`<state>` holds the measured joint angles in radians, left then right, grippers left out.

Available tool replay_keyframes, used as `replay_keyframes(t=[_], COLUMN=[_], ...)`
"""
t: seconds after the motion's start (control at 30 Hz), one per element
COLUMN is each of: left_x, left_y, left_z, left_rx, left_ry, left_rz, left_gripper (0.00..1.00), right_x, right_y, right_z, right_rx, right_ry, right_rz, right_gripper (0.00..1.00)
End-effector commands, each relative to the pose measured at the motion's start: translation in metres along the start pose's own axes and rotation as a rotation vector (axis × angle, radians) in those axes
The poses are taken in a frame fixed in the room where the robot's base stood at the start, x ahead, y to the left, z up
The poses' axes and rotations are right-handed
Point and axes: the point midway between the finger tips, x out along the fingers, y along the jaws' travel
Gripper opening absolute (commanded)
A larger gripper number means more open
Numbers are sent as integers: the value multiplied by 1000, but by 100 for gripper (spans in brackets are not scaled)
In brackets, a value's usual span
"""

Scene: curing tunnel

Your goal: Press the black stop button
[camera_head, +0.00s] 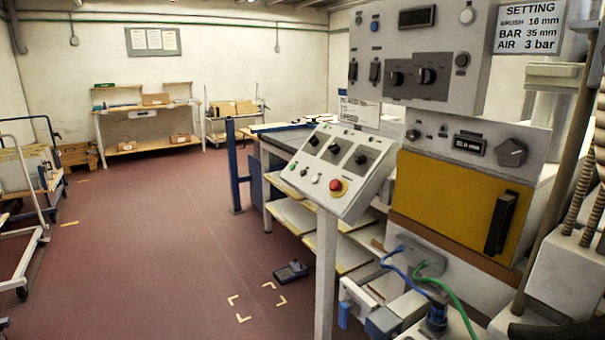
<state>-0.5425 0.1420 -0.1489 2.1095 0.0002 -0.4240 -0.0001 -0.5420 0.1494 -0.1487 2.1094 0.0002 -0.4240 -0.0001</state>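A sloped grey control panel (345,203) stands on a post in the middle of the camera_head view. Its upper row has several black switches or knobs. Neither of my grippers can be made out in the view, and nothing covers the panel's face.
A tall machine with a yellow door (455,205) and an upper switch panel (425,60) stands right of the control panel. A black foot pedal (291,271) lies on the floor near yellow corner marks. The red floor (150,240) to the left is open; a cart stands at the far left.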

Motion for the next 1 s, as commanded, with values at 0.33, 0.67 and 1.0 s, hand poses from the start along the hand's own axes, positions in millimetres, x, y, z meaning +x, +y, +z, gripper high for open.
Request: replay_keyframes(t=[0.33, 0.67, 1.0], left_x=[0, -1, 0], left_y=[-2, -4, -2], left_z=[1, 2, 1], left_rx=[8, 18, 11], left_ry=[-1, -3, -2], left_rz=[1, 2, 1], left_gripper=[43, 43, 43], right_x=[0, 0, 0], right_y=[2, 1, -1], right_z=[0, 0, 0], right_rx=[-9, -4, 5], right_ry=[0, 0, 0], right_rz=[-1, -1, 1], right_gripper=[0, 0, 0])
